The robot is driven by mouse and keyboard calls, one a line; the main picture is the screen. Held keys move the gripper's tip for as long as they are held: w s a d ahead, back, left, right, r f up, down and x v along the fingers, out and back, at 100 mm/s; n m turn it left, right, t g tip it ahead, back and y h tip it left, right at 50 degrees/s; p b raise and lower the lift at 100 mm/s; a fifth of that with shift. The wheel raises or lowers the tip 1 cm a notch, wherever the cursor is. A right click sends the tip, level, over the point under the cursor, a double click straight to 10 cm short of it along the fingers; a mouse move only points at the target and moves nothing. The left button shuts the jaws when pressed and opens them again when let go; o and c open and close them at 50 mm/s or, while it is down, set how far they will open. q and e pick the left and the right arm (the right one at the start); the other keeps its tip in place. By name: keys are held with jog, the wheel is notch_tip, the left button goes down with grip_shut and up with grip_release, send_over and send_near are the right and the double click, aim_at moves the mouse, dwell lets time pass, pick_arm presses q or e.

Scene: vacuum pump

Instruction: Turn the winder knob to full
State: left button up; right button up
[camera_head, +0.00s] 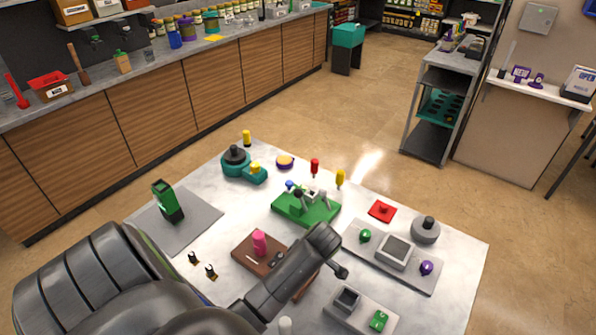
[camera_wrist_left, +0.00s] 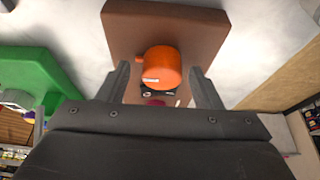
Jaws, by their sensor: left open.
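An orange round part with a small white label, which looks like the winder knob (camera_wrist_left: 162,66), stands on a brown board (camera_wrist_left: 132,25) in the left wrist view. A dark part and a bit of pink show just below it. My left gripper (camera_wrist_left: 160,72) is open, with one finger on each side of the orange part; I cannot tell whether they touch it. In the head view the brown board (camera_head: 241,252) carries a pink cylinder (camera_head: 259,242), and my left arm covers part of the board. The orange part is not clearly visible there. My right gripper is not in view.
A green fixture (camera_head: 300,211) stands just behind the brown board. A grey tray (camera_head: 423,275) with green and purple knobs lies to the right. A grey mat with a green device (camera_head: 167,201) lies to the left. Small dark posts stand close to the arm.

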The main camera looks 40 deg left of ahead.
pick_arm(q)
jog(key=shift+s+d, duration=0.1)
jog(key=c, duration=1)
